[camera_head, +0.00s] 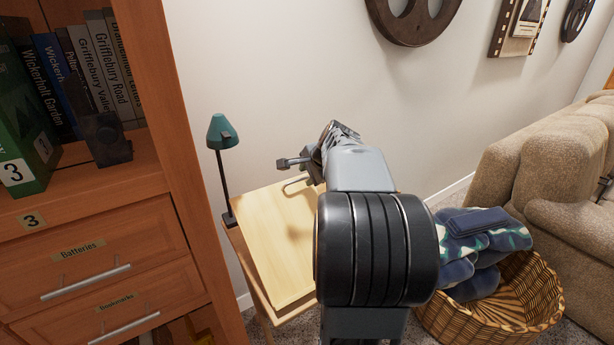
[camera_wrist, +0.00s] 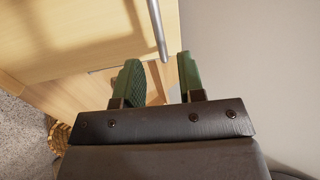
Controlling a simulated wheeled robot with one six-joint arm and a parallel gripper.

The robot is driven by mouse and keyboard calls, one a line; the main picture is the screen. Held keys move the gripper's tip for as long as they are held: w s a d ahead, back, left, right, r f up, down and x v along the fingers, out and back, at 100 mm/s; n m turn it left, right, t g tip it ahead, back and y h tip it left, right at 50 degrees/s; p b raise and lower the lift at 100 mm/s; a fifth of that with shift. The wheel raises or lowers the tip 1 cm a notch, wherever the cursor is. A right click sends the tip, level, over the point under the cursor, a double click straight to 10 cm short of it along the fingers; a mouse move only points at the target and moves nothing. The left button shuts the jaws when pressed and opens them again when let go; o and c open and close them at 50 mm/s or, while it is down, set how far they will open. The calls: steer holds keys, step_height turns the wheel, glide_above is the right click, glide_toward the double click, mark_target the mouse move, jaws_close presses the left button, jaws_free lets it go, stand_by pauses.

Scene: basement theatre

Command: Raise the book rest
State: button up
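The book rest is a pale wooden panel (camera_head: 272,245) on a small wooden stand beside the shelf in the head view. It looks low and slightly tilted, though my arm covers its right part. A thin metal bar (camera_head: 294,182) shows at its far edge. In the wrist view the panel (camera_wrist: 75,35) fills the upper left, and a grey metal rod (camera_wrist: 157,28) runs along its right side. My gripper (camera_wrist: 160,78) has its two green fingers apart. The rod's lower end lies at the gap between them; whether it touches a finger I cannot tell.
A teal lamp (camera_head: 222,135) stands at the panel's left, close to the bookcase (camera_head: 175,150) with drawers. A wicker basket (camera_head: 505,310) with towels (camera_head: 475,255) stands right of my arm, before a beige sofa (camera_head: 545,160). A plain wall (camera_head: 270,70) is behind.

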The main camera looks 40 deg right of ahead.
steer(key=d+p+v, duration=0.1)
steer(key=p+v, duration=0.1)
steer(key=v, duration=0.9)
steer(key=shift+a, duration=0.45)
steer(key=shift+r, duration=0.1)
steer(key=a+r+n+g+y+p, duration=0.15)
steer(key=a+r+n+p, duration=0.25)
steer(key=a+n+p, duration=0.65)
steer(key=s+a+n+g+p, duration=0.1)
steer(key=s+a+n+p, duration=0.3)
steer(key=a, duration=0.3)
steer(key=s+a+n+g+p, duration=0.1)
steer(key=s+a+n+p, duration=0.3)
steer(key=a, duration=0.4)
steer(key=shift+a+r+n+p, duration=0.3)
steer(key=shift+r+n+p, duration=0.2)
steer(key=shift+p, duration=0.5)
steer(key=shift+s+g+h, duration=0.1)
steer(key=shift+g+h, duration=0.15)
